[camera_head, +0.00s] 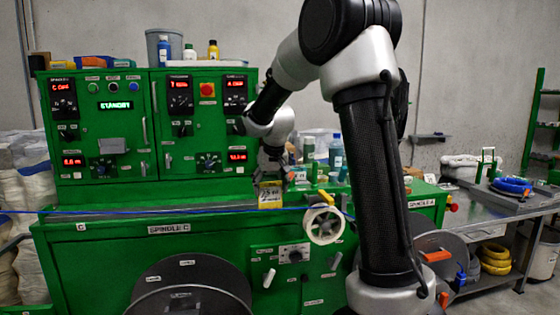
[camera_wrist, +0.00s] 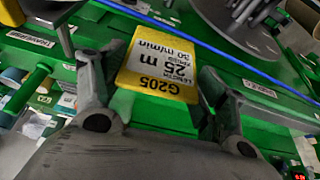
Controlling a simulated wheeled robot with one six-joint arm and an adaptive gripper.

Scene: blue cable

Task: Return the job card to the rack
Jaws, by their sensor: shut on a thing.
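The job card (camera_head: 270,196) is yellow with a white printed label. In the wrist view the card (camera_wrist: 162,62) reads "G205", "25 m" and "50 m/min", upside down. My gripper (camera_head: 273,172) is shut on it; in the wrist view the gripper's (camera_wrist: 160,105) fingers stand on either side of the card's lower part. In the head view the card hangs below my gripper at the front edge of the green machine's worktop, close to the blue cable (camera_head: 150,211). I cannot make out a card rack for certain.
The green machine's control cabinet (camera_head: 125,140) stands behind on the left. Bottles (camera_head: 336,152) and small items crowd the worktop right of my gripper. A white wheel (camera_head: 323,225) sits on the front. A steel bench (camera_head: 510,205) with a blue coil stands on the right.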

